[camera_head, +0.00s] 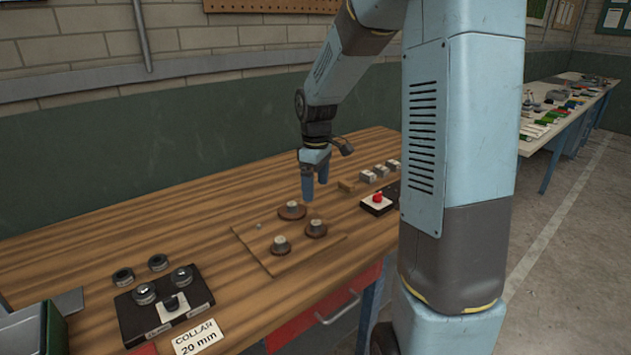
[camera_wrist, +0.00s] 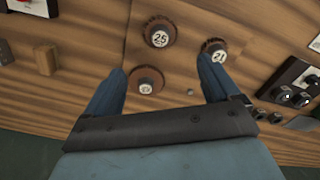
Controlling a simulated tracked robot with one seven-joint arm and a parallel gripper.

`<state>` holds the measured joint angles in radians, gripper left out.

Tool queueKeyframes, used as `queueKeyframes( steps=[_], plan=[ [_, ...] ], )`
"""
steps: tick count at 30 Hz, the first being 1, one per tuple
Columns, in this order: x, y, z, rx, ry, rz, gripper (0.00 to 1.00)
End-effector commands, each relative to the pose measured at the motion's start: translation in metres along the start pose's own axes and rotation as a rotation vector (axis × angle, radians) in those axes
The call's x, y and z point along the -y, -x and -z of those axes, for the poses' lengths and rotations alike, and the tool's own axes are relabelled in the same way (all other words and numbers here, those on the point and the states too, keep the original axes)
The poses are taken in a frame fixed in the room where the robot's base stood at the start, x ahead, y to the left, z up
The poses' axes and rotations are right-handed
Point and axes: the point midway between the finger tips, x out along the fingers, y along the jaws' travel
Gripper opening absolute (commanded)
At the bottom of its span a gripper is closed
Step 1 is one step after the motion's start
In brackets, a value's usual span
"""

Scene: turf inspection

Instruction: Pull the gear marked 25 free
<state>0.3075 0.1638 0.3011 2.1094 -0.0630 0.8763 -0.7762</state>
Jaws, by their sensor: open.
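The gear marked 25 (camera_wrist: 160,38) is a dark brown disc with a pale numbered hub, at upper middle in the wrist view. By the layout it is the right front gear (camera_head: 316,229) in the head view. The gear marked 21 (camera_wrist: 217,52) is partly behind a fingertip. A third gear (camera_wrist: 147,83) shows between the fingers; its mark is too small to read. All three sit on a wooden board (camera_head: 272,264). My gripper (camera_head: 315,185) is open and empty, pointing down above the far side of the board; it also shows in the wrist view (camera_wrist: 160,68).
A black block with collars (camera_head: 135,318) and a "COLLAR 20 mm" label (camera_head: 198,338) stand at front left. A red button box (camera_head: 376,204), a small wooden block (camera_head: 346,186) and several grey blocks (camera_head: 368,176) lie to the right. The left tabletop is mostly clear.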

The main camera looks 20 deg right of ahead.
Motion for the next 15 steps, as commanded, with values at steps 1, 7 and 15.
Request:
queueKeyframes(
  steps=[1, 7, 15],
  plan=[
    [0.001, -0.005, 0.0, 0.001, 0.0, 0.002, 0.89],
    [0.001, -0.034, 0.0, 0.002, 0.001, 0.003, 0.89],
    [0.002, -0.078, 0.0, 0.002, 0.0, 0.004, 0.89]
  ],
)
